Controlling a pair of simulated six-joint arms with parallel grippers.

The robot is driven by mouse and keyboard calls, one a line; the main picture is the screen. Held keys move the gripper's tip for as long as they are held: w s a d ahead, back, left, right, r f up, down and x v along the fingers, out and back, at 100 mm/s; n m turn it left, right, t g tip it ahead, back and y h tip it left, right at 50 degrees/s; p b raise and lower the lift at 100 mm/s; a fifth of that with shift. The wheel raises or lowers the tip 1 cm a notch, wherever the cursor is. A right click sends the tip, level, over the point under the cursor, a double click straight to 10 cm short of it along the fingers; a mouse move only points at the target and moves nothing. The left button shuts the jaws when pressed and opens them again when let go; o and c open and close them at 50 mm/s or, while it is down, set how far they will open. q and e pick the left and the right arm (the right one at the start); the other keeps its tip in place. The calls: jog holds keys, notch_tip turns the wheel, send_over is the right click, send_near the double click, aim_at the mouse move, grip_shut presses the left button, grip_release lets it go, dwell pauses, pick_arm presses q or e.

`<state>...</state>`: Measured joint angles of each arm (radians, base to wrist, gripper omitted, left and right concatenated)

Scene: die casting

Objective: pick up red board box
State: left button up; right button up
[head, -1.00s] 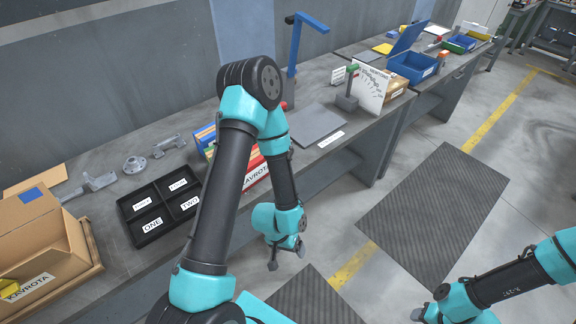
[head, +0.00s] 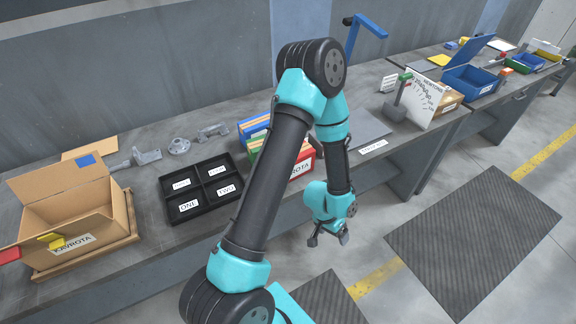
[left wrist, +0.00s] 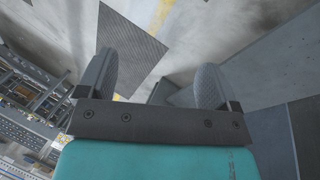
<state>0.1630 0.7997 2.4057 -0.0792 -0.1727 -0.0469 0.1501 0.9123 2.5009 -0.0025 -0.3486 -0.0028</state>
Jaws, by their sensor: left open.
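A red box (head: 303,166) with a white label stands on the workbench, in line with a green box (head: 256,146) and a blue box (head: 247,128). My left arm passes in front and hides part of these boxes. My left gripper (head: 328,240) hangs beyond the bench's front edge, to the right of and below the red box in the head view, apart from it. It is open and empty. In the left wrist view its two fingers (left wrist: 155,85) are spread with floor and a dark mat beyond them; no red box shows there. My right gripper is not in view.
A black four-compartment tray (head: 203,189) lies left of the boxes. An open cardboard box (head: 65,207) stands at far left. Metal parts (head: 180,146) lie behind the tray. A grey plate (head: 368,127) and a blue lamp-like stand (head: 369,27) are to the right.

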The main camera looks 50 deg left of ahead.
pick_arm(q)
jog(key=w+a+r+m+t+y, duration=0.1)
jog(key=w+a+r+m, duration=0.1)
jog(key=w+a+r, duration=0.55)
jog(key=w+a+r+m+y, duration=0.1)
jog(key=w+a+r, duration=0.35)
jog(key=r, duration=0.55)
jog(key=s+a+r+g+y, duration=0.1)
jog(key=s+a+r, duration=0.4)
jog(key=r, duration=0.3)
jog(key=s+a+r+g+y, duration=0.1)
jog(key=s+a+r, duration=0.4)
jog(key=a+r, duration=0.2)
jog(key=shift+a+r+n, duration=0.3)
jog(key=shift+a+r, duration=0.1)
jog(key=shift+r, duration=0.2)
jog(key=shift+f, duration=0.1)
notch_tip(320, 180, down, 12)
jog(key=shift+f, duration=0.1)
